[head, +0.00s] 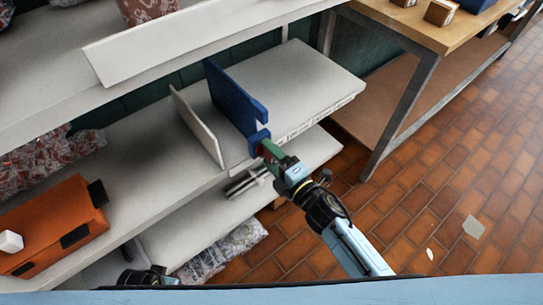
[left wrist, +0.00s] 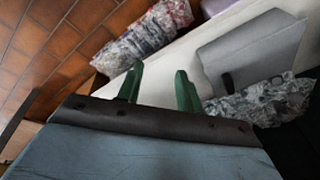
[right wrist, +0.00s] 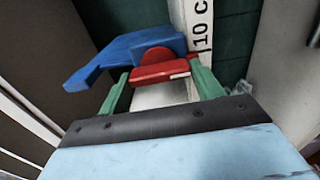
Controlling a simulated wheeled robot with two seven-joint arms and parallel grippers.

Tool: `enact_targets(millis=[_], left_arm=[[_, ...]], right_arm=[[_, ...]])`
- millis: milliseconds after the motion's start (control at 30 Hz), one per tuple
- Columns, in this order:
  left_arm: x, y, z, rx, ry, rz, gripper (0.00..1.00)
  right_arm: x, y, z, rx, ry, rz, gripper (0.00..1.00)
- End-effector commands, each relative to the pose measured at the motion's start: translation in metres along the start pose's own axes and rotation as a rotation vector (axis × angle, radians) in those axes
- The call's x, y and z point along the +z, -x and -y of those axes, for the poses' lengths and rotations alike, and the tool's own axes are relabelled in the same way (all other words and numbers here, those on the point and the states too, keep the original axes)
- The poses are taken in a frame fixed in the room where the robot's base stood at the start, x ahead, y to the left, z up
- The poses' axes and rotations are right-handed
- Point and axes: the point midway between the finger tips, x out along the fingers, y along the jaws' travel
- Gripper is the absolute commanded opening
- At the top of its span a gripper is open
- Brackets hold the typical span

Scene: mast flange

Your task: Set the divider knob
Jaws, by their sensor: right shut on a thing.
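The blue divider (head: 230,97) stands upright across the grey middle shelf in the head view, its front clamp at the shelf's front edge. It shows in the right wrist view (right wrist: 118,54) with a red knob (right wrist: 160,72) on its front. My right gripper (right wrist: 160,88) has its green fingers on either side of the red knob and is shut on it. In the head view the right gripper (head: 268,150) reaches the divider's front end and mostly hides the knob. My left gripper (left wrist: 158,85) has its green fingers apart and empty, low near the shelves.
A white divider panel (head: 198,127) stands left of the blue one. A scale strip (right wrist: 200,25) marked "10 C" runs along the shelf edge. An orange case (head: 55,230) lies at lower left. Bagged goods (head: 222,250) lie low down. A wooden bench (head: 420,25) stands right.

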Motion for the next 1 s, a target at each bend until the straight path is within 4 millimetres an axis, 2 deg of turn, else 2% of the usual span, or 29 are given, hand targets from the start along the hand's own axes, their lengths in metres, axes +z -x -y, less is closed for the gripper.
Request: enact_targets(millis=[267, 300, 433, 767, 867, 1000], left_arm=[[0.0, 0.0, 0.0, 0.0, 0.0, -0.001, 0.36], [0.0, 0.0, 0.0, 0.001, 0.0, -0.001, 0.36], [-0.001, 0.0, 0.0, 0.001, 0.0, -0.002, 0.36], [-0.001, 0.001, 0.0, 0.001, 0.0, -0.004, 0.36], [-0.001, 0.002, 0.0, 0.001, -0.001, -0.01, 0.36], [0.015, -0.013, -0.001, 0.002, -0.005, 0.014, 0.36]], right_arm=[[0.0, 0.0, 0.001, -0.002, 0.007, 0.0, 0.43], [0.0, 0.001, 0.001, -0.002, 0.007, 0.0, 0.69], [0.0, 0.0, 0.001, -0.002, 0.005, 0.0, 0.86], [0.0, 0.003, 0.001, -0.002, 0.003, 0.0, 0.87], [0.0, 0.012, 0.001, -0.003, 0.002, 0.001, 0.87], [0.0, 0.039, 0.0, -0.005, 0.002, 0.001, 0.87]])
